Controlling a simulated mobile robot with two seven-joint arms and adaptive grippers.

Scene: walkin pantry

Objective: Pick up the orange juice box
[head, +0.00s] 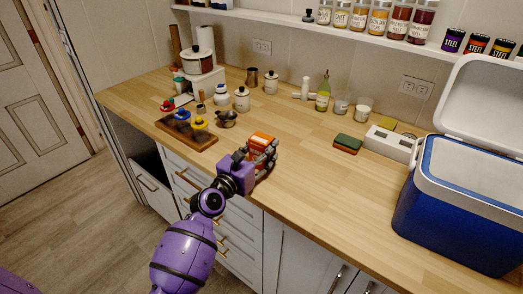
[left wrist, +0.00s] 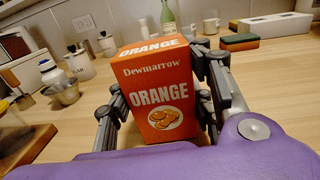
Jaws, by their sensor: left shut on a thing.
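The orange juice box (head: 262,140) is an upright orange carton over the front part of the wooden counter in the head view. In the left wrist view the orange juice box (left wrist: 156,90) stands between the two fingers, its label reading "Dewmarrow ORANGE". My left gripper (head: 263,155) is shut on the box from the front, with a finger on each side; it also shows in the left wrist view (left wrist: 160,105). I cannot tell whether the box touches the counter. My right gripper is not in view.
A blue cooler (head: 455,205) with an open white lid stands at the right. A wooden board (head: 187,135) with colourful items and a metal bowl (head: 227,118) are left of the box. A green sponge (head: 347,144) lies behind right. Counter (head: 310,175) between box and cooler is clear.

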